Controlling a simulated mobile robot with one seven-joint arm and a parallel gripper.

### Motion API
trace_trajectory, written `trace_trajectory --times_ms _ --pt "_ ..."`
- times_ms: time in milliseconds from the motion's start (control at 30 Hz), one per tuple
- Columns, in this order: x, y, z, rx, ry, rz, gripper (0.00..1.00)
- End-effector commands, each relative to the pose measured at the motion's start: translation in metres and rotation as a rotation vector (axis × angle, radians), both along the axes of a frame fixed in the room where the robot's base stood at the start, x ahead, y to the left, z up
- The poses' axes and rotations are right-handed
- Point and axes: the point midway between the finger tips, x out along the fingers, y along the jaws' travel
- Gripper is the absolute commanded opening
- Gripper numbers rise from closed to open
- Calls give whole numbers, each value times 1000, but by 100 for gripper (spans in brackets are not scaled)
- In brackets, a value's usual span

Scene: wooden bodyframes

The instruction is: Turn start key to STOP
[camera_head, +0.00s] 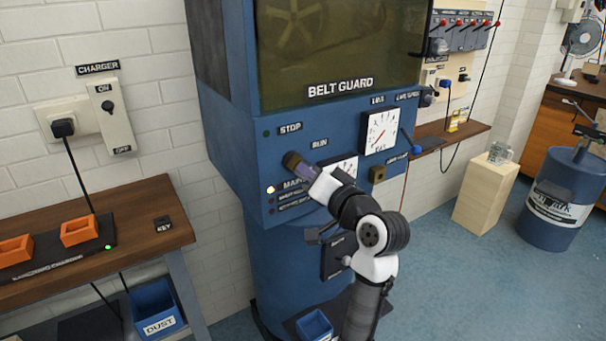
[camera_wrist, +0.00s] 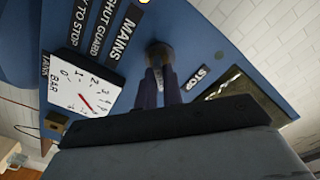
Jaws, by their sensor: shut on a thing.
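The start key (camera_head: 291,159) is a dark, round-ended piece on the front of the blue machine, below the STOP label (camera_head: 290,128) and left of the RUN label (camera_head: 320,143). My gripper (camera_head: 303,171) reaches it from the lower right. In the wrist view my gripper's two fingers (camera_wrist: 161,88) are shut on the key, whose dark brownish round base (camera_wrist: 159,54) shows beyond the tips. The STOP label (camera_wrist: 197,77) is right of the fingers there. The fingers hide most of the key, so I cannot tell which way it points.
The blue machine panel (camera_head: 262,160) also carries a pressure gauge (camera_head: 381,131), a blue-knobbed lever (camera_head: 416,150) and a lit lamp (camera_head: 270,188) by the MAINS label. A wooden bench (camera_head: 140,212) stands left, a wooden block (camera_head: 485,195) right. The floor between machine and block is clear.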

Motion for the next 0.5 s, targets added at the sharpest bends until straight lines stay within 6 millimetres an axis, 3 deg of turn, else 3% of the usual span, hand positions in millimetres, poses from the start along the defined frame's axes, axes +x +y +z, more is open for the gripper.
trace_trajectory --times_ms 500 --pt "0 0 0 -125 -89 0 0"
